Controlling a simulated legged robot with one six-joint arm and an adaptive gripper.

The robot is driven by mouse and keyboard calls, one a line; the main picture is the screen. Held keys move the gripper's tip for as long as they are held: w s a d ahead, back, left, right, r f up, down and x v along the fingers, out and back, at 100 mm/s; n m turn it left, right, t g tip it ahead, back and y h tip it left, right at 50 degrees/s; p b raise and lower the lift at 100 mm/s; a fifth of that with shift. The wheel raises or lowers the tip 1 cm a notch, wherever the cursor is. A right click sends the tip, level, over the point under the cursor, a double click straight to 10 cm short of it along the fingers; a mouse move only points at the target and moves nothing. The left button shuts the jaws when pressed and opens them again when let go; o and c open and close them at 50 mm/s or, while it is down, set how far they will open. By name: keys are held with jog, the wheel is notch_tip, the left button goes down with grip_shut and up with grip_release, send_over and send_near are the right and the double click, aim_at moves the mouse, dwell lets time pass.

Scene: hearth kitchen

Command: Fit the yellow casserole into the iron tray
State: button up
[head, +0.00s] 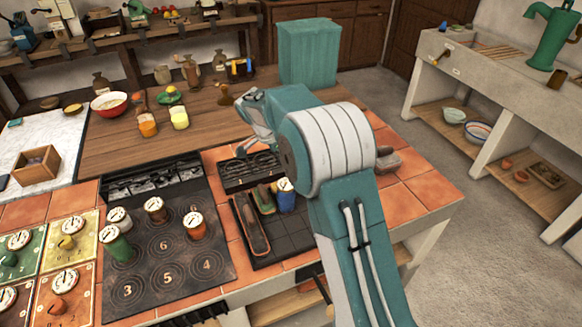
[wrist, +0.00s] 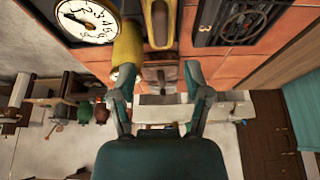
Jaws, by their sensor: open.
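In the wrist view a yellow rounded body (wrist: 128,48) shows close behind the left finger, next to a white dial. A yellow oblong shape (wrist: 158,24) lies beside it. I cannot tell which is the casserole, or whether they are one thing. In the head view a black gridded tray (head: 272,246), likely the iron tray, holds a long brown piece, a green piece and a blue pot. My gripper (wrist: 160,100) is open, its fingers apart. In the head view it is partly hidden by my arm, over the counter behind the tray.
The black numbered hob (head: 140,277) left of the tray carries several dial-topped pots. A small dark ornate tray (head: 232,182) lies behind the gridded tray. Orange (head: 148,127) and yellow (head: 180,119) cups stand on the wooden counter. Tiles at the right are mostly bare.

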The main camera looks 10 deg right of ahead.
jog(key=s+d+r+n+t+y, duration=0.25)
jog(key=s+r+n, duration=0.55)
jog(key=s+r, duration=0.9)
jog(key=s+f+n+t+y, duration=0.2)
jog(key=s+n, duration=0.5)
jog(key=s, duration=1.2)
jog(key=shift+s+d+f+n, duration=0.2)
jog(key=shift+d+f+n, duration=0.15)
jog(key=shift+d+n, duration=0.1)
